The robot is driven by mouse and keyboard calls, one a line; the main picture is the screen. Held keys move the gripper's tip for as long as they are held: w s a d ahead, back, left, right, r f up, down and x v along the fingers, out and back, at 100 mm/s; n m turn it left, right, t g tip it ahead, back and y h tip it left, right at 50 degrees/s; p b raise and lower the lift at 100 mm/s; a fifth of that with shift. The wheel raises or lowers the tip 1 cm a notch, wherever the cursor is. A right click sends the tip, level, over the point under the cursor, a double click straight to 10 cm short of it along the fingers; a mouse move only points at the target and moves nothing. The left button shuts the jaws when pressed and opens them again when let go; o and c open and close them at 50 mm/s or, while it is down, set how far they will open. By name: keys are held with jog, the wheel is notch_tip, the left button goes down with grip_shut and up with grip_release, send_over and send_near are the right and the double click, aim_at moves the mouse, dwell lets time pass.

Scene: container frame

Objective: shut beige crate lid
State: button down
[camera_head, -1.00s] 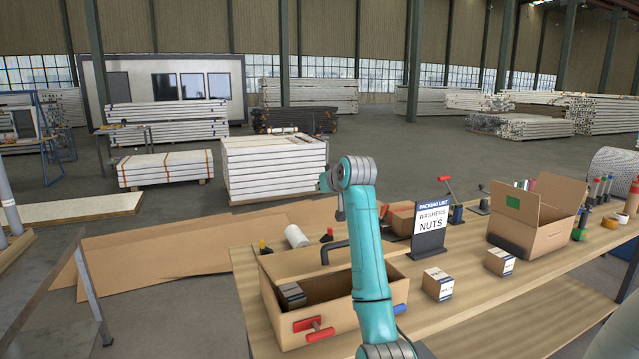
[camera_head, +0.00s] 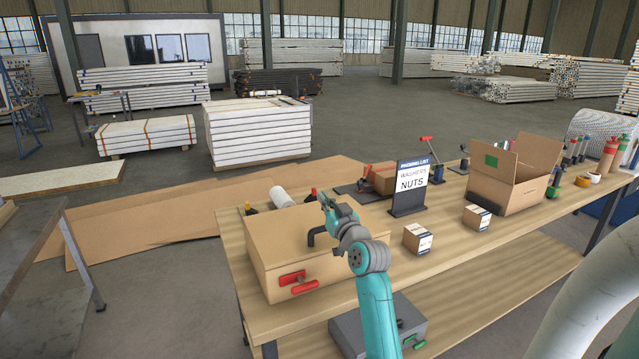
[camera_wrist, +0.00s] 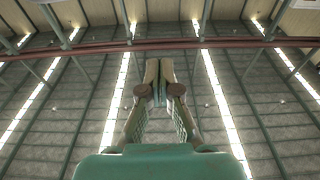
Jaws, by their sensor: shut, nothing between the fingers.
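The beige crate (camera_head: 340,274) stands on the near left part of the workbench. Its lid (camera_head: 275,232) lies down over the opening, and the inside is hidden. I cannot tell whether it sits fully flush. A black handle (camera_head: 313,237) stands on the lid, and red latch parts (camera_head: 298,284) show on the front face. My gripper (camera_head: 324,197) is above the lid near its back edge, pointing upward. In the wrist view its fingers (camera_wrist: 159,65) are together and empty, with only the hall ceiling behind them.
The workbench (camera_head: 450,250) also holds two small labelled boxes (camera_head: 417,238) (camera_head: 477,217), a packing list sign (camera_head: 410,187) and an open cardboard box (camera_head: 505,188). A white roll (camera_head: 282,197) lies behind the crate. A grey case (camera_head: 345,335) sits below the bench top.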

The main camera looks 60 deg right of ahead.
jog(key=f, duration=0.2)
jog(key=s+a+f, duration=0.1)
jog(key=f, duration=0.1)
jog(key=s+f, duration=0.1)
jog(key=f, duration=0.1)
jog(key=shift+s+a+f, duration=0.2)
jog(key=shift+a, duration=0.1)
jog(key=shift+s+a+f, duration=0.1)
jog(key=shift+s+f, duration=0.1)
jog(key=shift+f, duration=1)
jog(key=shift+r, duration=0.6)
jog(key=r+v, duration=0.1)
jog(key=v, duration=0.8)
jog(key=shift+s, duration=0.3)
jog(key=shift+a+f, duration=0.1)
jog(key=shift+a+f, duration=0.1)
